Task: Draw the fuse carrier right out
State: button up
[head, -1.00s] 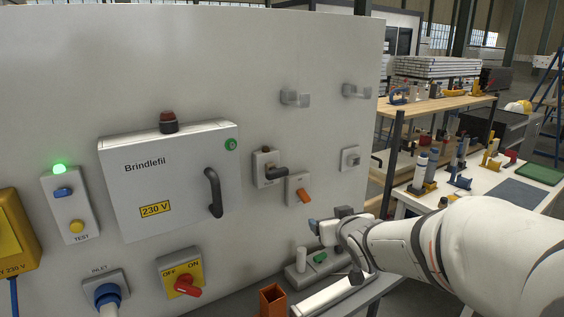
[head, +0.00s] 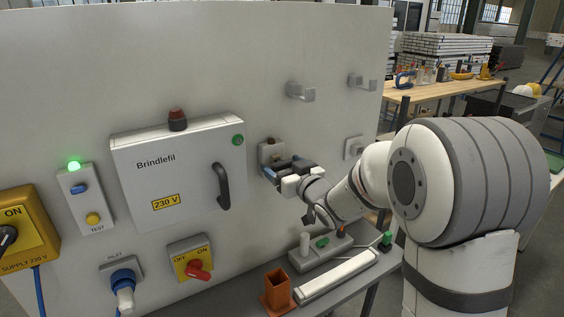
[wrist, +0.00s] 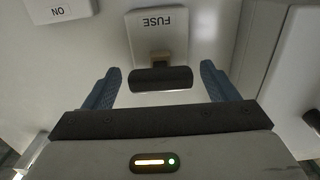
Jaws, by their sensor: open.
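The fuse carrier (wrist: 161,79) shows in the wrist view as a dark bar handle on a short tan stem, in front of a pale plate marked FUSE (wrist: 157,22), upside down. My gripper (wrist: 160,86) is open, with one blue finger at each end of the dark handle. Gaps show between the fingers and the handle. In the head view my gripper (head: 275,172) is at the fuse housing (head: 270,152) on the panel and hides the carrier there.
The Brindlefil cabinet (head: 178,172) with its dark handle (head: 222,186) stands out to the left of the fuse housing. Grey hooks (head: 301,92) are above. A shelf below holds an orange-brown open holder (head: 278,291) and a long white bar (head: 338,275).

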jog(key=shift+w+a, duration=0.25)
jog(key=shift+w, duration=0.1)
jog(key=shift+c, duration=0.3)
jog(key=c, duration=1.3)
jog(key=shift+s+d+f+b, duration=0.2)
jog(key=shift+s+d+b, duration=0.15)
jog(key=shift+s+b, duration=0.35)
jog(key=shift+d+b, duration=0.15)
jog(key=shift+b, duration=0.15)
jog(key=shift+r, duration=0.1)
